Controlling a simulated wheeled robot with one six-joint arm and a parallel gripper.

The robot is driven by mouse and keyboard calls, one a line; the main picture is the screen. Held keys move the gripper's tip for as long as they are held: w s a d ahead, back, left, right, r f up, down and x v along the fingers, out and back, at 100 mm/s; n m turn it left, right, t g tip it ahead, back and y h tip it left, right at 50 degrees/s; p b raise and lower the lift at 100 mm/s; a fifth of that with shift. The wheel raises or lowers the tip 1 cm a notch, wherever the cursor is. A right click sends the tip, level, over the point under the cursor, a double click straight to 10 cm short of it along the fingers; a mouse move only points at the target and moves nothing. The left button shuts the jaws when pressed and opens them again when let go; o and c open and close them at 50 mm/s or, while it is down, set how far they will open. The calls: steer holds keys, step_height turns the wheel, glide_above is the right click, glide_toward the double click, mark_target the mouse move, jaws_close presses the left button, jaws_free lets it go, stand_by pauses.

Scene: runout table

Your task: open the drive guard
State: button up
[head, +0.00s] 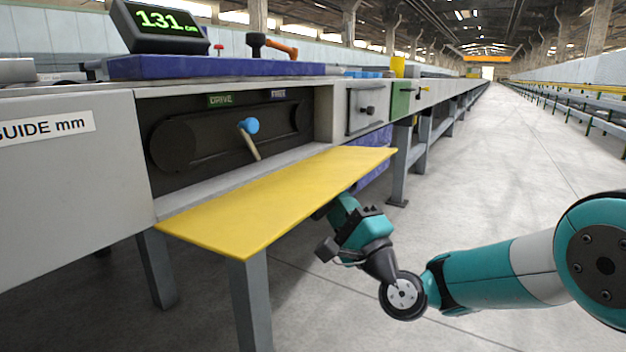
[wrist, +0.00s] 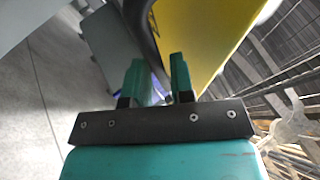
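The drive guard (head: 275,195) is a yellow panel, swung down and out from the front of the table and lying about level. It also shows at the upper right of the wrist view (wrist: 205,35). The recess behind it is uncovered. My gripper (wrist: 158,82) is at the guard's underside near its outer edge; the guard hides its fingertips in the head view.
The recess holds a lever with a blue knob (head: 249,126) under DRIVE (head: 221,100) and FREE labels. A grey door with a black knob (head: 367,110) and a green panel (head: 402,100) are to its right. Table legs (head: 250,305) stand below the guard. The floor at right is clear.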

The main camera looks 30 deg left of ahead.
mark_target(337, 186)
steer(key=shift+w+a+r+p, duration=0.3)
steer(key=shift+w+a+p, duration=0.05)
steer(key=shift+a, duration=0.2)
jaws_close()
steer(key=shift+r, duration=0.1)
step_height(337, 186, up, 2)
steer(key=p, duration=0.4)
steer(key=shift+r+n+g+p, duration=0.1)
steer(key=shift+n+g+p, duration=0.2)
steer(key=shift+p, duration=0.05)
steer(key=h+p, duration=0.1)
steer(key=p, duration=0.1)
steer(key=shift+s+r+n+p, duration=0.1)
steer(key=shift+r+n+p, duration=0.2)
steer(key=shift+r+p, duration=0.1)
steer(key=shift+g+p, duration=0.5)
steer(key=shift+f, duration=0.15)
